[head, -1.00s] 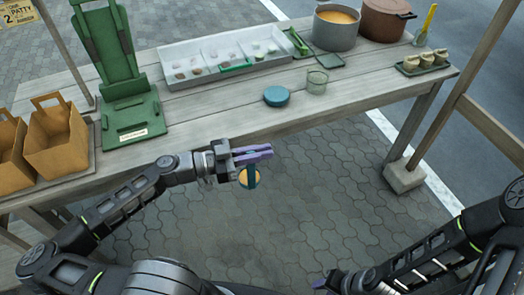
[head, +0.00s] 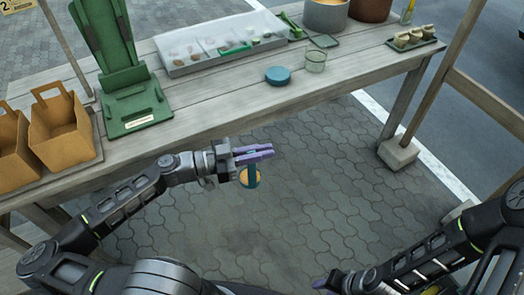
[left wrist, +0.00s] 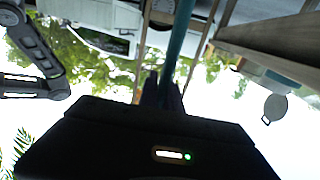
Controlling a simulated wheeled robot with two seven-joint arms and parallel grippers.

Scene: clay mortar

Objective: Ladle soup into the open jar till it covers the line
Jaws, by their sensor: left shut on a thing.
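The open glass jar (head: 316,61) stands upright on the table, beside a blue lid (head: 278,75). The grey soup pot (head: 326,17) stands at the back and is cut by the top edge. My left gripper (head: 256,153) is shut on the teal handle of a ladle (head: 251,172), in front of the table edge. The ladle hangs down with orange soup in its bowl. In the left wrist view the teal handle (left wrist: 180,38) rises between the dark fingers. My right gripper (head: 325,283) is low in the picture; its jaws are unclear.
A brown pot (head: 370,9) stands beside the soup pot. A clear-lidded tray (head: 215,47), a green stand (head: 128,100) and paper bags (head: 60,135) occupy the left and middle. The front table strip is clear.

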